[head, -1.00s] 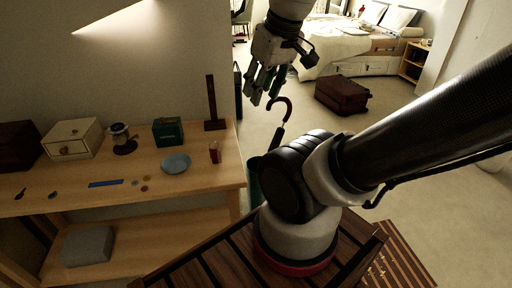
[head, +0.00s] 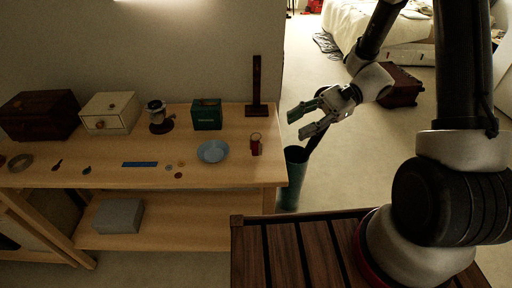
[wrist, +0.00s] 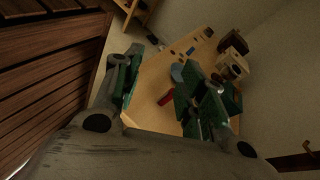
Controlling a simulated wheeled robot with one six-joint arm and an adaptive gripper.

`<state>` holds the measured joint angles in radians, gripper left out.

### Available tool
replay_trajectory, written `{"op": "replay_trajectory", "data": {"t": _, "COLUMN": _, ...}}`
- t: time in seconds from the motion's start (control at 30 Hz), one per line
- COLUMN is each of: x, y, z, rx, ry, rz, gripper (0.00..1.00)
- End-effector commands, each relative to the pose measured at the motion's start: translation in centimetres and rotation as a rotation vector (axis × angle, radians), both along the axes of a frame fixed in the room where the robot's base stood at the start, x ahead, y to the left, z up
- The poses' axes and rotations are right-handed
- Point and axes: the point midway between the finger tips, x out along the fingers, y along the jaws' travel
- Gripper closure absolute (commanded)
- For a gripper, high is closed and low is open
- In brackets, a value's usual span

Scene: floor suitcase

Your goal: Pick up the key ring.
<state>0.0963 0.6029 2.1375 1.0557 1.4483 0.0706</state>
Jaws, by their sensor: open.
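I cannot tell for certain which small thing is the key ring. A small dark key-shaped item (head: 57,164) and a dark blue item with a round end (head: 87,170) lie on the left part of the wooden table (head: 215,178). A small red item (head: 256,148) with a pale loop at its top is near the table's right end; it also shows in the wrist view (wrist: 165,98). My gripper (head: 298,124) is open and empty, just off the table's right end, its fingers pointing left. The wrist view shows both fingers apart, with the tabletop between and beyond them.
The table also bears a blue plate (head: 213,152), a green box (head: 207,115), a dark post on a base (head: 256,85), a white drawer box (head: 110,112), a blue strip (head: 140,164) and a few coins (head: 178,175). A teal bin (head: 292,180) stands by its right end.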

Motion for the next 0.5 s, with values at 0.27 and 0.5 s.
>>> {"op": "replay_trajectory", "data": {"t": 0.27, "x": 4.4, "y": 3.1, "z": -7.5, "rx": 0.203, "ry": 0.289, "rz": -0.253, "gripper": 0.59}}
{"op": "replay_trajectory", "data": {"t": 0.5, "x": 5.4, "y": 4.5, "z": -9.5, "rx": 0.249, "ry": 0.35, "rz": -0.321, "gripper": 0.59}}
